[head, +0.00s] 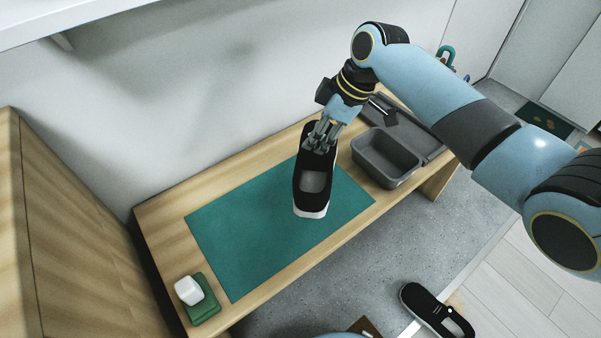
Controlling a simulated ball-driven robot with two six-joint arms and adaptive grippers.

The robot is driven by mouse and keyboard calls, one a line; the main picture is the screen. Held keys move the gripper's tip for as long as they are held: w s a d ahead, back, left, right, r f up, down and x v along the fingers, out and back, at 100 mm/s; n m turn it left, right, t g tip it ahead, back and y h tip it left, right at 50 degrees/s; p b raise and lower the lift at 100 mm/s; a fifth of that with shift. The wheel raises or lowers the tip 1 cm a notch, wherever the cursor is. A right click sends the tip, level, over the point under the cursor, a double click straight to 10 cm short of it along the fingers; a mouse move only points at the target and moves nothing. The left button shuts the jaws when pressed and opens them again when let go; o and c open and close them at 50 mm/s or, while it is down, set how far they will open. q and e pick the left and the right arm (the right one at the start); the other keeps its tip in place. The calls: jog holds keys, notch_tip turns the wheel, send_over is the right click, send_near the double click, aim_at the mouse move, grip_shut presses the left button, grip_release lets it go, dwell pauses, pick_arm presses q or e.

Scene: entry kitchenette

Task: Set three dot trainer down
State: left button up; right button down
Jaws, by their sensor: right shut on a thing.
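A black trainer (312,192) with a grey inside and a white sole edge is at the far right end of the green mat (250,230) on the wooden bench. My right gripper (317,145) is shut on the trainer's far end, reaching down from above. I cannot tell whether the sole touches the mat. No dots can be made out on this trainer. A second black shoe (432,308) with a pale mark lies on the floor at the lower right. My left gripper is not in view.
A grey open bin (386,158) stands on the bench right of the mat, by a dark grey tray (428,143). A white block-like thing on a green base (203,312) sits at the near left. The mat's left and middle are clear. A wooden cabinet (75,240) stands at left.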

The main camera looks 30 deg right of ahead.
aim_at(300, 173)
jog(key=a+f, duration=0.1)
jog(key=s+a+f, duration=0.1)
jog(key=a, duration=0.1)
jog(key=shift+a+f, duration=0.15)
jog(key=shift+a, duration=0.15)
jog(key=shift+s+a+f+b, duration=0.1)
jog(key=shift+f+b, duration=0.05)
jog(key=shift+b, duration=0.15)
notch_tip(300, 173, down, 4)
jog(key=shift+b, duration=0.8)
jog(key=c, duration=1.2)
grip_release()
